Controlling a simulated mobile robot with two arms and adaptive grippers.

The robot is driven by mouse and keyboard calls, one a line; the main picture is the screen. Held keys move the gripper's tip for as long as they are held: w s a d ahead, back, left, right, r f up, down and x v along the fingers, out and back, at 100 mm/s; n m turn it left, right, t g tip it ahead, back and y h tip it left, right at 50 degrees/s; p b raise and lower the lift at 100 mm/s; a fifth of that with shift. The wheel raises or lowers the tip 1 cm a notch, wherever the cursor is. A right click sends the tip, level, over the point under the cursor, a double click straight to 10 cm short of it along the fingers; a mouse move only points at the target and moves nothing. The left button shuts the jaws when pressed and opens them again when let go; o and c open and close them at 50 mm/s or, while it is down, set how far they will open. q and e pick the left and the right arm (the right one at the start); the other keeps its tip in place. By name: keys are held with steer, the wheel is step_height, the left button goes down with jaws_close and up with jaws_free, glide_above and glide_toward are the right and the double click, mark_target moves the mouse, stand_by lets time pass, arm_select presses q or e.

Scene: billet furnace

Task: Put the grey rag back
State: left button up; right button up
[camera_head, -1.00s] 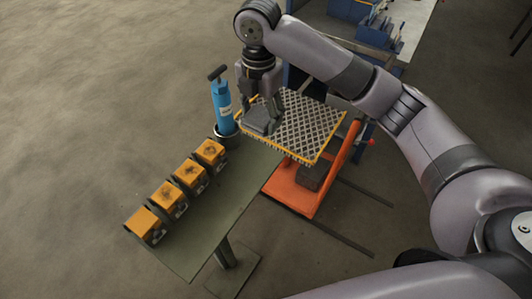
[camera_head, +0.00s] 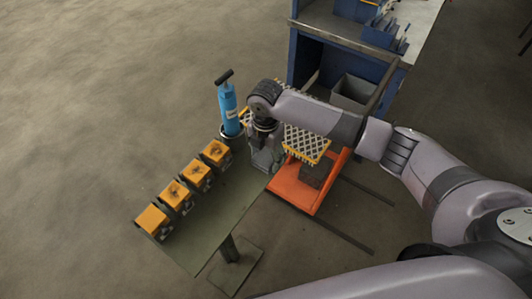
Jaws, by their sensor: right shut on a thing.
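My right gripper (camera_head: 267,158) is low over the far right end of the green table (camera_head: 212,218), pointing down. It is shut on a grey thing, which looks like the grey rag. The rag is almost wholly hidden by the fingers and wrist, and its edges do not stand out from the grey gripper. I cannot tell whether it touches the table top. My left gripper is not in view.
Several orange-topped blocks (camera_head: 196,173) stand in a row along the table's left side. A blue cylinder with a black handle (camera_head: 229,108) stands at the far end, close to my gripper. An orange lift (camera_head: 294,193) with a patterned plate (camera_head: 308,142) is right of it. A blue workbench (camera_head: 310,50) stands behind.

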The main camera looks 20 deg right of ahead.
mark_target(266, 156)
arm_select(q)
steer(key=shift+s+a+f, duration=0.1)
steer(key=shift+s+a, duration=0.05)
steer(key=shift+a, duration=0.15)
arm_select(e)
steer(key=shift+f, duration=0.1)
steer(key=o, duration=1.1)
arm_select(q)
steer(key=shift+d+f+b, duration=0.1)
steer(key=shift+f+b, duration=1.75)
arm_select(e)
step_height(266, 156, up, 12)
